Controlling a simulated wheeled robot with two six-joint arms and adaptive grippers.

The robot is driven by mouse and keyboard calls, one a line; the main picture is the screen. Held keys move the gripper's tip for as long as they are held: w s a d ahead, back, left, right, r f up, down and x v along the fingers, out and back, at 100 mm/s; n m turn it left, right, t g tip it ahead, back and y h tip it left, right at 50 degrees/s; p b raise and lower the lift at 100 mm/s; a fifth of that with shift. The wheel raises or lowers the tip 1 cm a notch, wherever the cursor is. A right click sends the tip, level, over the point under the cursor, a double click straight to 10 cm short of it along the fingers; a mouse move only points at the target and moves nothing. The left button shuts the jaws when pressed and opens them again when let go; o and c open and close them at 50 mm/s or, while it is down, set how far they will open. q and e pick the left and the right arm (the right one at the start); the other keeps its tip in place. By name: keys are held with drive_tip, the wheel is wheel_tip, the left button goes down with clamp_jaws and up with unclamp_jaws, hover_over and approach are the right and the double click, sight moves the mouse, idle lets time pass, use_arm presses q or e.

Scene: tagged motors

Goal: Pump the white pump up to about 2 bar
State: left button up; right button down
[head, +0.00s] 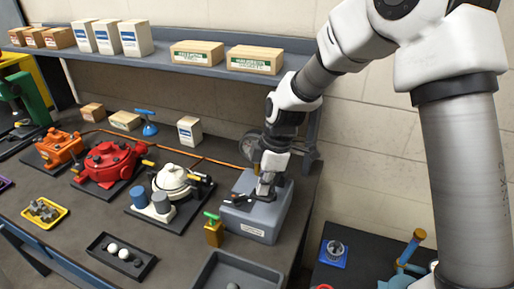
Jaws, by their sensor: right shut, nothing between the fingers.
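The white pump (175,180) is a round white body on a black base, left of my right gripper. A blue cylinder (138,197) and a grey cylinder stand at its front. A grey box (255,222) with a white label stands right of the pump, near the table's right edge. My right gripper (262,194) points down, shut and empty, at the top of this box; whether it touches the dark part there I cannot tell. A round gauge-like disc (249,147) shows behind my wrist, partly hidden, and I cannot read it. My left gripper is out of view.
A red machine (108,164) and an orange one (58,148) stand left of the pump. A small yellow block with a green top (213,230), a black tray (121,257) and a grey tray (232,265) lie in front. A shelf with boxes runs above.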

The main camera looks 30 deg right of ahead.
sight(263, 200)
drive_tip(key=shift+f+b, duration=1.5)
drive_tip(key=shift+f, duration=0.95)
drive_tip(key=shift+r+p, duration=2.15)
drive_tip(key=shift+r, duration=0.4)
wheel_tip(263, 200, up, 5)
drive_tip(key=p, duration=0.4)
drive_tip(key=shift+r, duration=0.1)
drive_tip(key=shift+w, duration=0.1)
